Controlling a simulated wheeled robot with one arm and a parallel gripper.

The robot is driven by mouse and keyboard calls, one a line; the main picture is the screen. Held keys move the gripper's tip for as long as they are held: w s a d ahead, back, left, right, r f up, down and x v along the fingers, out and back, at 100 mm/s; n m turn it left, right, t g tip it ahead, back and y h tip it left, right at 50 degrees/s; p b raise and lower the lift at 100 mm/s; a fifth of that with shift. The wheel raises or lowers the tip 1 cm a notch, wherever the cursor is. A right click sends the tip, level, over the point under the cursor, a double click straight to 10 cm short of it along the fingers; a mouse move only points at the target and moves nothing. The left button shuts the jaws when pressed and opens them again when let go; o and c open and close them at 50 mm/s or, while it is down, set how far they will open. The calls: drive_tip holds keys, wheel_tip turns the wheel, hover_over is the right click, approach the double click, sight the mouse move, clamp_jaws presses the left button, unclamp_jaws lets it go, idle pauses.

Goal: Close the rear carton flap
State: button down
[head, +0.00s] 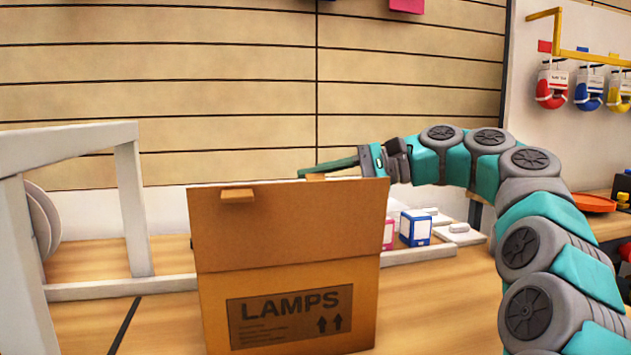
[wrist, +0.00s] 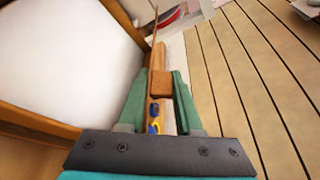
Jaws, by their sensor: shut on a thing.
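The carton (head: 290,300), marked LAMPS, stands on the wooden bench with its front flap (head: 285,228) upright. That flap hides the carton's opening and most of the rear flap from the head view. My gripper (head: 312,171) reaches in from the right, just above and behind the front flap's top edge. In the wrist view my gripper (wrist: 163,80) has its green fingers on both sides of a small brown tab (wrist: 160,84) and is shut on it. The rear flap (wrist: 154,40) shows there nearly edge-on, as a thin brown strip. A pale area framed by brown edges lies to its left.
A white frame (head: 130,200) stands left of the carton. Blue and pink boxes (head: 415,228) and a pale rail (head: 420,254) are behind it at right. A slatted wall (head: 230,100) closes the back. An orange dish (head: 594,202) lies far right.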

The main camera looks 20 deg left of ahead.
drive_tip(key=shift+s, duration=0.1)
drive_tip(key=shift+s+d+f+n, duration=0.2)
drive_tip(key=shift+s+f+n, duration=0.05)
drive_tip(key=shift+f+n, duration=0.15)
drive_tip(key=f+n+y+b, duration=0.1)
drive_tip(key=b, duration=0.1)
drive_tip(key=s+f+n+b, duration=0.1)
drive_tip(key=shift+s+d+f+n+y+b, duration=0.15)
drive_tip(key=shift+d+f+n+y+b, duration=0.15)
drive_tip(key=shift+d+y+b, duration=0.1)
drive_tip(key=shift+s+f+t, duration=0.1)
drive_tip(key=shift+f+t, duration=0.3)
drive_tip(key=shift+f, duration=0.15)
drive_tip(key=c, duration=0.6)
unclamp_jaws()
drive_tip(key=shift+c, duration=0.2)
